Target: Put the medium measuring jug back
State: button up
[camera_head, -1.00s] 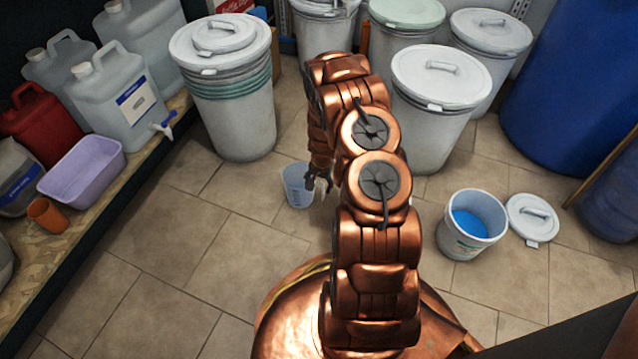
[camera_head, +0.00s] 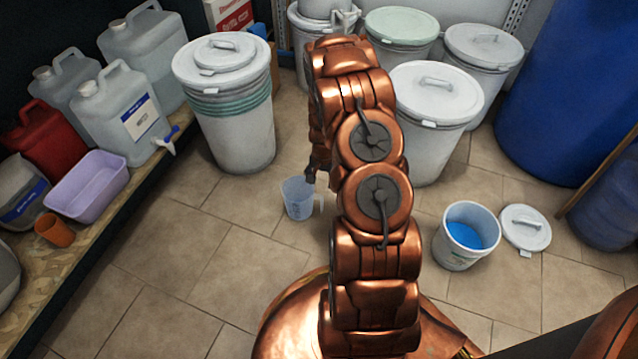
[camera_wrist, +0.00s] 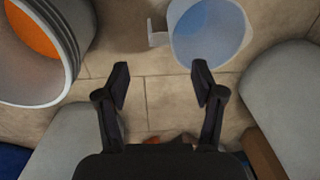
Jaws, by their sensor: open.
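A translucent bluish measuring jug (camera_head: 297,203) stands upright on the tiled floor in the head view, its handle on the right. In the wrist view the jug (camera_wrist: 208,40) is at the top, right of centre, with its handle to the left. My gripper (camera_head: 311,178) is just above and behind the jug's rim in the head view, partly hidden by my arm. In the wrist view my gripper (camera_wrist: 160,85) is open, with nothing between its fingers. The jug lies beyond the fingertips, apart from them.
Lidded white drums (camera_head: 233,120) stand behind. A bucket of blue content (camera_head: 455,250) and a loose lid (camera_head: 525,229) are on the right. A wooden shelf (camera_head: 95,253) at left holds jerrycans, a lilac basin (camera_head: 88,187) and an orange cup (camera_head: 54,231). Floor left of the jug is clear.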

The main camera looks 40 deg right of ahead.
jog(key=s+a+r+n+g+y, duration=0.1)
jog(key=s+a+r+n, duration=0.25)
jog(key=a+r, duration=0.7)
jog(key=s+a+r+n+g, duration=0.15)
jog(key=s+a+r, duration=0.5)
jog(key=r, duration=0.65)
jog(key=s+a+r+n+g, duration=0.1)
jog(key=s+a+r+n, duration=0.2)
jog(key=s, duration=0.7)
jog(key=s+a+r+n+g+h, duration=0.1)
jog(key=s+a+r+n, duration=0.3)
jog(key=s+a+r, duration=0.3)
jog(key=s+r, duration=0.2)
jog(key=s, duration=0.2)
jog(key=shift+s+a, duration=0.3)
jog(key=shift+a, duration=0.1)
